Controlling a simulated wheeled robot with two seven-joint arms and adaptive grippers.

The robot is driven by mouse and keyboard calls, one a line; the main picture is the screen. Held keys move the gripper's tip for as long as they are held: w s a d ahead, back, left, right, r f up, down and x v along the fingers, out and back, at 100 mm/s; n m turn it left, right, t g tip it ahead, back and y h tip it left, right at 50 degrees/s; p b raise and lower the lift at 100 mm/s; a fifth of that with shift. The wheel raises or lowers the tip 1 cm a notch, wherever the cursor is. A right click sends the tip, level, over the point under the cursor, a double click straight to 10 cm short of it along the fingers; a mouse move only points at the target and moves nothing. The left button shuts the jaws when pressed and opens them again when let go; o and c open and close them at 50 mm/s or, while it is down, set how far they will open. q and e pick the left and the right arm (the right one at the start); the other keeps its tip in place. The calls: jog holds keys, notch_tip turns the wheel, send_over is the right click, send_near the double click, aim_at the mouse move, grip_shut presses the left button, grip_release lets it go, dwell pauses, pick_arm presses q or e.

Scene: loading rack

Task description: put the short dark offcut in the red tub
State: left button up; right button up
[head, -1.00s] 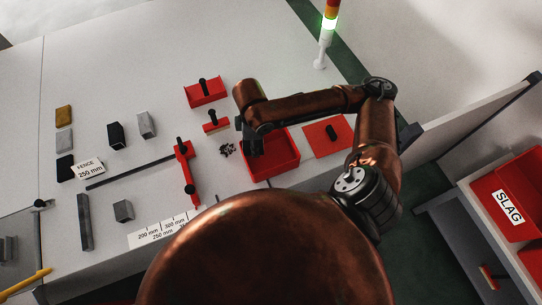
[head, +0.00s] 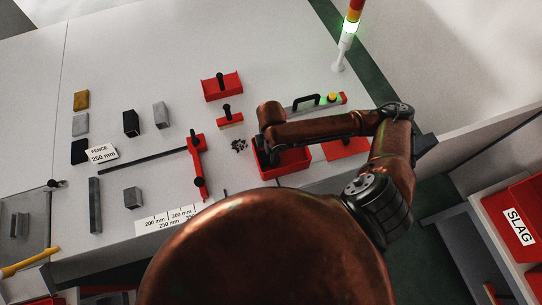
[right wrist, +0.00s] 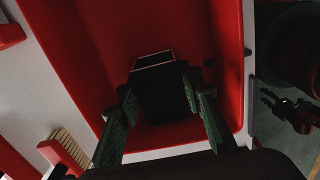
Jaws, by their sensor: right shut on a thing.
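The red tub (head: 298,161) stands on the bench at centre right in the head view. My right gripper (head: 268,160) points down into its left part, and the arm hides much of this. In the right wrist view the gripper (right wrist: 161,94) is shut on the short dark offcut (right wrist: 163,98), a black block with a paler end face. The red walls of the tub (right wrist: 85,30) surround it. I cannot tell whether the offcut touches the tub floor. My left gripper is not in view.
Left of the tub lie dark crumbs (head: 239,145) and a red clamp-like fixture (head: 198,165). Several blocks, including a black one (head: 131,123), stand further left. A red plate (head: 345,148) lies right of the tub. A signal lamp (head: 347,35) stands behind.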

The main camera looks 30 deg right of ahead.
jog(key=shift+f, duration=0.35)
jog(key=o, duration=1.3)
notch_tip(320, 180, up, 12)
jog(key=p, duration=0.1)
